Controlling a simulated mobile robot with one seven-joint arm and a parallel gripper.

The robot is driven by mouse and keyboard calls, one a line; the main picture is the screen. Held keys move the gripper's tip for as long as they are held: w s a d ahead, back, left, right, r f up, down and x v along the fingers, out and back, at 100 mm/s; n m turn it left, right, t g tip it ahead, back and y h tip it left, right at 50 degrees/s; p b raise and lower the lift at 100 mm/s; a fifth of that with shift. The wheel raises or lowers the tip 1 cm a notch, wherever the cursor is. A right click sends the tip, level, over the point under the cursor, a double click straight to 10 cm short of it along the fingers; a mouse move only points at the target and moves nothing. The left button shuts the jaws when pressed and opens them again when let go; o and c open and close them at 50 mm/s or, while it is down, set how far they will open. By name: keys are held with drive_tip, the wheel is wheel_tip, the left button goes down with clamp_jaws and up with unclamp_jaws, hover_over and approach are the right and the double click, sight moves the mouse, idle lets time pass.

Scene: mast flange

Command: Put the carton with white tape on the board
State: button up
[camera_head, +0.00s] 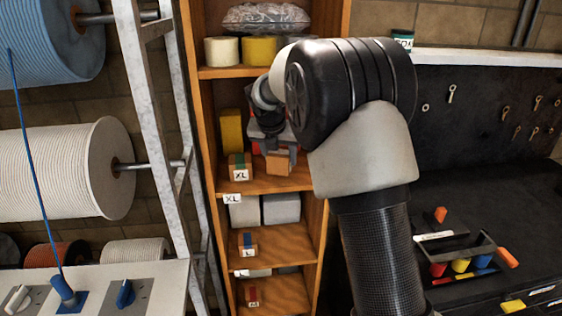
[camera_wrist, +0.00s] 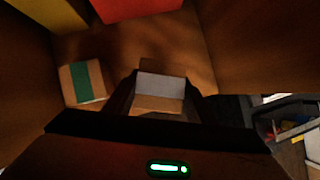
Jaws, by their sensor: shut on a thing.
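My gripper (camera_wrist: 160,97) is shut on a small brown carton with a wide white tape band (camera_wrist: 158,86), which sits between the two fingers in the wrist view. In the head view my gripper (camera_head: 272,138) is inside the XL compartment of the wooden shelf, and the held carton (camera_head: 279,161) shows partly below it. I cannot tell whether the carton touches the shelf floor. A carton with green tape (camera_head: 240,166) stands to its left, apart from it; it also shows in the wrist view (camera_wrist: 82,83). I cannot tell which surface is the board.
The wooden shelf (camera_head: 334,25) has side walls close around my gripper. A yellow box (camera_head: 231,131) stands behind. Cartons with blue tape (camera_head: 247,244) and red tape (camera_head: 251,293) lie lower. A dark bench (camera_head: 450,205) at right carries a tool tray (camera_head: 463,252).

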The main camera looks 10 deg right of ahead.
sight(281, 165)
drive_tip(key=shift+w+d+f, duration=0.1)
drive_tip(key=shift+w+d, duration=0.15)
drive_tip(key=shift+w, duration=0.3)
drive_tip(key=shift+f, duration=1.6)
drive_tip(key=shift+f, duration=0.1)
drive_tip(key=o, duration=1.4)
drive_tip(key=shift+f, duration=0.1)
drive_tip(key=shift+c, duration=0.2)
